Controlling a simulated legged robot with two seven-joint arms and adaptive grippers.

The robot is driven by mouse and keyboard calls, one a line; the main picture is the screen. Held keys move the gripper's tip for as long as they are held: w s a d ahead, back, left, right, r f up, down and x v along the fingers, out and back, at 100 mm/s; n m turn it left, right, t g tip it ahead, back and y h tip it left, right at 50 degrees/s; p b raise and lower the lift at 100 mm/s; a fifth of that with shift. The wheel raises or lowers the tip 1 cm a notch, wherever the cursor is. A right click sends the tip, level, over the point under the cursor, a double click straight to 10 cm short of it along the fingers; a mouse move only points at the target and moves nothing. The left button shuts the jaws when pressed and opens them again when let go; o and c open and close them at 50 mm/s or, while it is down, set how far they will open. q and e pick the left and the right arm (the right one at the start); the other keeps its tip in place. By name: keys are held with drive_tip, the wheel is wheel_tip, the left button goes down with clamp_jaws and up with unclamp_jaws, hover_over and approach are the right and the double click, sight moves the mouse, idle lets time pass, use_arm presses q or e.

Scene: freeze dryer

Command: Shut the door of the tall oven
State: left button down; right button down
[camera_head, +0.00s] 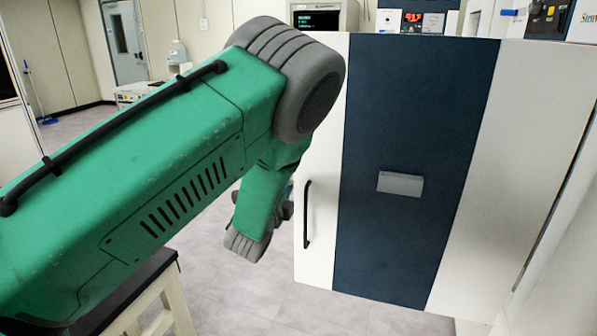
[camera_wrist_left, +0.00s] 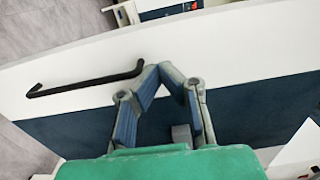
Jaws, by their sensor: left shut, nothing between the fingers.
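The tall oven door (camera_head: 410,120) is a white panel with a wide dark blue vertical stripe. It fills the right half of the head view. A black bar handle (camera_head: 307,215) is on its left side, and a grey plate (camera_head: 400,184) is on the stripe. In the left wrist view the door (camera_wrist_left: 255,40) lies across the picture, with the handle (camera_wrist_left: 85,82) left of the fingers. My left gripper (camera_wrist_left: 161,70) is shut and empty, its fingertips in front of the door beside the handle. Contact cannot be told.
Instruments with displays (camera_head: 425,20) stand behind the door's top edge. A stool or table with a dark top (camera_head: 125,295) is at the lower left. Grey floor (camera_head: 250,295) shows between it and the door. A closed room door (camera_head: 125,40) is far back left.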

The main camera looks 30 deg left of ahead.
use_arm(q)
drive_tip(key=x, duration=0.8)
drive_tip(key=shift+w+a, duration=0.2)
drive_tip(key=shift+w, duration=0.2)
